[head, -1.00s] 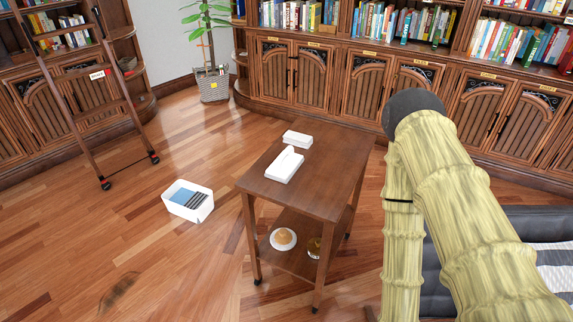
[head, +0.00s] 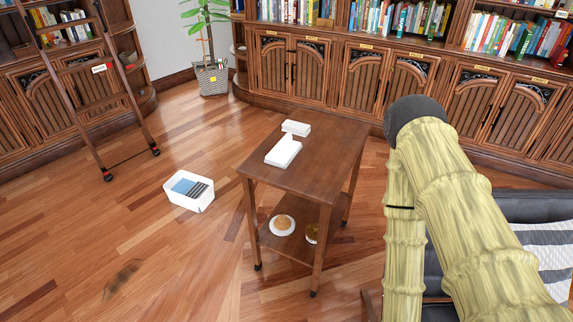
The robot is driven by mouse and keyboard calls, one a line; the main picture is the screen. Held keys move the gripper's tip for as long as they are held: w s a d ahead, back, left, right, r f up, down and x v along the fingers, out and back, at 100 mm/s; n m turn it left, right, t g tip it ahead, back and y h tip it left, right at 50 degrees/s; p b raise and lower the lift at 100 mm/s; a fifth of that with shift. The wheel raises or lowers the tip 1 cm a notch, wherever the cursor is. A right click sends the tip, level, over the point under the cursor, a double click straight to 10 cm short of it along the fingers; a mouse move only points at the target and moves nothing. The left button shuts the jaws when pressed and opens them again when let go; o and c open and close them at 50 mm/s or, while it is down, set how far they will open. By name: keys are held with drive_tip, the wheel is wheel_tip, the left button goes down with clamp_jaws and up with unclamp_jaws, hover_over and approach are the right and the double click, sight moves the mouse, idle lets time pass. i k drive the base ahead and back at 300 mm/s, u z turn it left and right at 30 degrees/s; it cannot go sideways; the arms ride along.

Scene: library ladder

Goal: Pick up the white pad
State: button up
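Two white items lie on the top of a brown wooden cart (head: 325,163). The nearer one is a flat white block (head: 283,151) near the left edge of the top. The other is a smaller white block (head: 296,128) just behind it, near the back left edge. The two are apart or nearly so. I cannot tell for sure which of them is the white pad. My arm rises at the right, beside the cart, but my gripper is out of view.
The cart's lower shelf holds a white plate with a tan item (head: 282,224) and a small round jar (head: 312,233). A white bin (head: 189,191) stands on the floor at left. A ladder (head: 108,90) leans on the shelves. A dark sofa (head: 510,205) is at right.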

sight(281, 156)
drive_tip(key=u, duration=0.05)
drive_tip(key=k, duration=0.15)
drive_tip(key=u, duration=1.9)
drive_tip(key=i, duration=1.55)
drive_tip(key=z, duration=1.15)
